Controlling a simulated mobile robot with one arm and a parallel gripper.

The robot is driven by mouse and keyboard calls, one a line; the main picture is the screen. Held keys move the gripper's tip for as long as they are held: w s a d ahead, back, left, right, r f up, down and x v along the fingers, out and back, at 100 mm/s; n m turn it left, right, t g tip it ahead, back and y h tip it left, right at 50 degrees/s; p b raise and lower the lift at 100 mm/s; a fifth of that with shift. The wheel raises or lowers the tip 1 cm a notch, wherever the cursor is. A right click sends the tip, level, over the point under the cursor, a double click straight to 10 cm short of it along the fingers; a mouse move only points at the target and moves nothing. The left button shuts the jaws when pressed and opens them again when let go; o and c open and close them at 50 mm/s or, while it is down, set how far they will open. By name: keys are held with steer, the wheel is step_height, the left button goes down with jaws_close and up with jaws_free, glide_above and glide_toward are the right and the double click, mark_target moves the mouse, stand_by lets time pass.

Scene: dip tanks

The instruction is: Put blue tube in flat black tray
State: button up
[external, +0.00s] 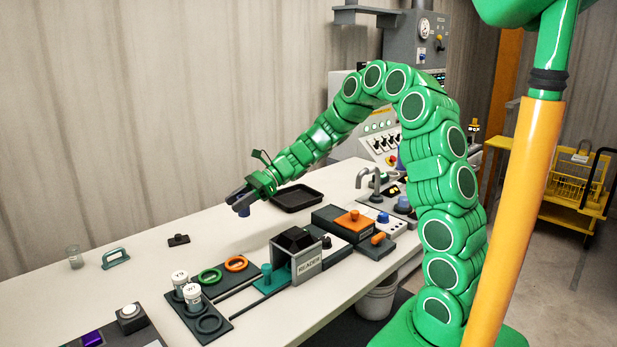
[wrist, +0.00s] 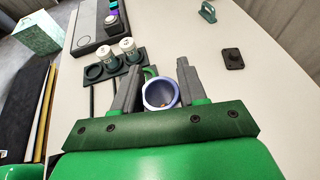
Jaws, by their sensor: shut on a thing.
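My gripper (external: 240,199) is shut on the blue tube (external: 243,211) and holds it above the white table, left of the flat black tray (external: 297,210). In the wrist view, the blue tube (wrist: 148,97) shows between the two grey fingers of my gripper (wrist: 159,75). Its open mouth faces the camera and something small and orange-brown shows inside. The tray is shallow and looks empty in the external view; it is out of sight in the wrist view.
A rack with white-capped bottles (external: 192,297) and green and orange rings stands at the front. A small black block (external: 178,240) and a green handle (external: 116,258) sit at left.

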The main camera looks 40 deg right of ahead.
steer(key=w+d+m+t+h, duration=0.1)
steer(key=w+d+m+t, duration=0.1)
steer(key=d, duration=1.4)
steer(key=w+d+m+t+h, duration=0.1)
steer(key=w+d+m+t, duration=0.15)
steer(key=d, duration=1.35)
glide_above(292, 200)
steer(key=shift+s+a+f, duration=0.1)
steer(key=shift+s+f, duration=0.05)
steer(key=shift+f, duration=2.3)
steer(key=shift+s+a+f, duration=0.1)
steer(key=shift+f, duration=2.3)
steer(key=shift+f+t, duration=0.25)
steer(key=shift+f, duration=1.3)
steer(key=shift+f, duration=0.1)
steer(key=o, duration=1.1)
